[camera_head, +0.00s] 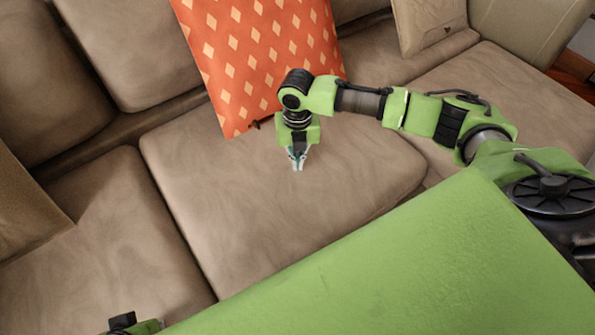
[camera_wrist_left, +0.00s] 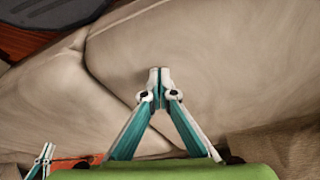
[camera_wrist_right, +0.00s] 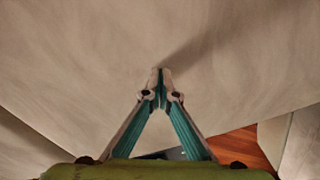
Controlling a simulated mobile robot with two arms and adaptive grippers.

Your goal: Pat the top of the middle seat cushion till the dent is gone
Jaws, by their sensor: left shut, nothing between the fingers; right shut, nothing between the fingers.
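The middle seat cushion (camera_head: 245,215) of the tan leather sofa lies below my right arm. Its top shows soft creases and mottling; I cannot make out a clear dent. My right gripper (camera_head: 298,160) points down at the middle cushion, shut and empty. In the right wrist view its fingertips (camera_wrist_right: 160,74) meet over bare tan leather, with a shadow beside them. I cannot tell whether they touch the surface. My left gripper (camera_wrist_left: 160,74) is shut and empty over tan upholstery in the left wrist view. In the head view its fingers are out of sight.
An orange pillow (camera_head: 262,62) with pale diamonds leans at the back of the middle cushion, close to my right gripper. Tan pillows lie at the left (camera_head: 25,210) and back right (camera_head: 428,22). The left seat cushion (camera_head: 120,240) and right seat cushion (camera_head: 510,90) are mostly bare.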

